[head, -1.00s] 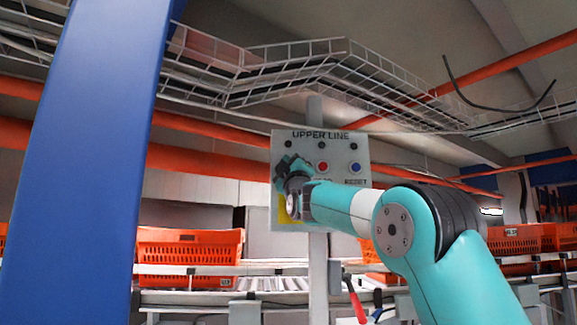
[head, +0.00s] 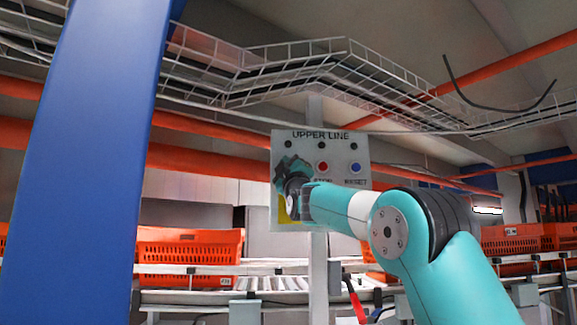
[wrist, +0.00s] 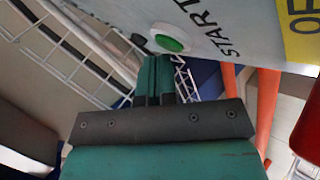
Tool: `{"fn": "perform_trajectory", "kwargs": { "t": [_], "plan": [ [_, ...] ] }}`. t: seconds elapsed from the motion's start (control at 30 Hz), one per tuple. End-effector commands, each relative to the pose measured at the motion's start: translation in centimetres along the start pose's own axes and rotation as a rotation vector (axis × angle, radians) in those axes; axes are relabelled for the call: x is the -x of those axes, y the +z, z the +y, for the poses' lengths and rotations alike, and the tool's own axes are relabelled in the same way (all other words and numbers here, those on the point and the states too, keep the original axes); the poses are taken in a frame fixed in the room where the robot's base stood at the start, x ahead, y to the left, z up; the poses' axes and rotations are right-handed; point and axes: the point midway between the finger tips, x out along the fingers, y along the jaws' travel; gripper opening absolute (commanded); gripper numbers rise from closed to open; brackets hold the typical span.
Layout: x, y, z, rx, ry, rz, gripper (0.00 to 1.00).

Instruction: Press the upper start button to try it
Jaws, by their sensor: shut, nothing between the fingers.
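The control panel (head: 345,146) is a grey plate marked UPPER LINE on a post. It carries a red STOP button (head: 323,167) and a blue RESET button (head: 355,168). In the head view my gripper (head: 285,165) is in front of the panel's left side and hides the start button there. In the wrist view the green start button (wrist: 170,43), in a white ring, is beside the word START. My gripper (wrist: 158,58) is shut and empty, its tips just below the button in the picture. I cannot tell whether they touch it.
A blue upright (head: 95,150) stands at the left. A wire cable tray (head: 290,60) runs overhead. Orange totes (head: 190,259) sit on the conveyor behind. A yellow label (wrist: 298,28) and a red object (wrist: 308,135) are at the right in the wrist view.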

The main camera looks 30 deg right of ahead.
Motion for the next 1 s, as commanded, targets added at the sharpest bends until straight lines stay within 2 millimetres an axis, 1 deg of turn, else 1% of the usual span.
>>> {"fn": "perform_trajectory", "kwargs": {
  "t": [0.43, 0.8, 1.0],
  "plan": [
    [-0.1, 0.1, -0.1, 0.000, 0.001, 0.000, 0.00],
    [1.1, -0.5, 0.5, 0.000, 0.001, 0.000, 0.00],
    [1.1, -0.7, 0.8, 0.000, 0.000, -0.001, 0.00]
  ]
}}
